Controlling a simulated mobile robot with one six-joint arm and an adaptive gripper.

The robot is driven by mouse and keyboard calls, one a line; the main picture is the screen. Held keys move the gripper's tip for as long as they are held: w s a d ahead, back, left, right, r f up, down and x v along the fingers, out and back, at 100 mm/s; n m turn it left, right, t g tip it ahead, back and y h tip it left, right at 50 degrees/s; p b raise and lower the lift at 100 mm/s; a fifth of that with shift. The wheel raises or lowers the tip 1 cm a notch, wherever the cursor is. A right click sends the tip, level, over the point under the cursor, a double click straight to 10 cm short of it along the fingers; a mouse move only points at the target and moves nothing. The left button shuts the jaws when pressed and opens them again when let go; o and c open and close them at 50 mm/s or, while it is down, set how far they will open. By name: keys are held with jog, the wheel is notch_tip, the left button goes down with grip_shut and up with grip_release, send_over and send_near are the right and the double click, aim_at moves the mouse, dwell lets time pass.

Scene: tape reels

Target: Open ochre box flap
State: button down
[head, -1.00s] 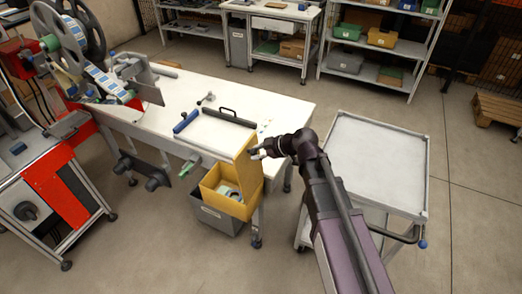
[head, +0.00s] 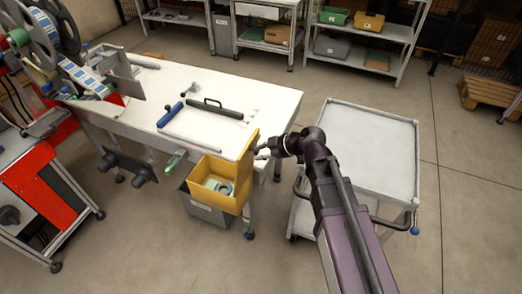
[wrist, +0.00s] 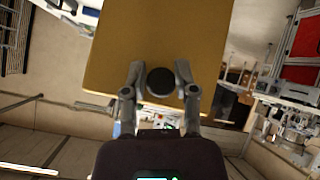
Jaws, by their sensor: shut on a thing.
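The ochre box (head: 211,196) hangs at the near right end of the white table, open at the top, with pale round items inside. Its ochre flap (head: 247,160) stands raised along the box's right side. The flap (wrist: 155,35) fills the upper middle of the wrist view, with a round dark knob (wrist: 160,81) on its face. My gripper (head: 262,152) is at the outer face of the flap, right of the box. In the wrist view its fingers (wrist: 160,72) are on both sides of the knob, shut on it.
A grey bin (head: 207,212) is below the box. The white table (head: 235,92) carries a dark-handled tool (head: 217,108) and a blue-ended roller (head: 170,115). Floor is clear in front.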

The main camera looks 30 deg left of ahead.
jog(key=shift+s, duration=0.3)
jog(key=shift+c, duration=1.9)
grip_release()
jog(key=shift+s, duration=0.15)
jog(key=shift+w, duration=0.25)
jog(key=shift+w+a+r, duration=0.1)
jog(key=shift+w+r, duration=0.05)
jog(key=shift+w, duration=0.05)
